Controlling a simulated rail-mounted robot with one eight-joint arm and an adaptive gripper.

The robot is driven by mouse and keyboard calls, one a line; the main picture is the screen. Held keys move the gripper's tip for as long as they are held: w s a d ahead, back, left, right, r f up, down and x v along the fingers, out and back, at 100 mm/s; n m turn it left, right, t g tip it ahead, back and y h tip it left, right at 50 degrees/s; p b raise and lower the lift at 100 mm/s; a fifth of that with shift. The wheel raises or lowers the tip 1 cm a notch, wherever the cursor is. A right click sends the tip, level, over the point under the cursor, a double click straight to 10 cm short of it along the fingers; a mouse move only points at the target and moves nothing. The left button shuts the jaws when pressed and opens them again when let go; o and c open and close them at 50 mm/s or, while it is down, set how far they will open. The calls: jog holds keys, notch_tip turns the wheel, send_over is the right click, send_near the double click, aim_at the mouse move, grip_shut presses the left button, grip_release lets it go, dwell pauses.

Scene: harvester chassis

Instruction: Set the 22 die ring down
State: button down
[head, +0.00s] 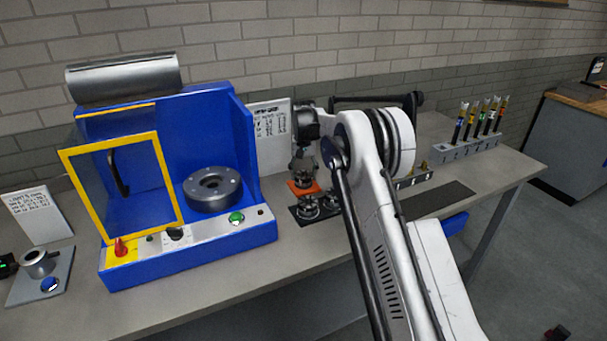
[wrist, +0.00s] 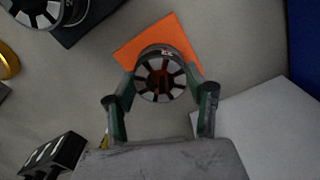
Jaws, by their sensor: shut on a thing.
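In the wrist view, the 22 die ring (wrist: 162,82) is a grey round ring with dark radial slots and a marking on its edge that seems to read 22. My gripper (wrist: 160,88) is shut on it, one finger on each side. The ring is over an orange square mat (wrist: 130,53); I cannot tell whether it touches the mat. In the head view, my gripper (head: 304,170) points down at the orange mat (head: 303,188), behind the dark tray. The ring is too small to make out clearly there.
A dark tray (head: 300,221) with other metal die rings (head: 310,208) is just in front of the mat. A blue machine (head: 255,232) with a yellow-framed guard stands to the left. A white sheet (wrist: 265,125) is near the gripper. A rack of tubes (head: 470,147) stands at the right.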

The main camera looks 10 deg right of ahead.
jog(key=shift+f, duration=0.1)
jog(key=c, duration=1.3)
grip_release()
jog(key=shift+f, duration=0.15)
jog(key=o, duration=0.5)
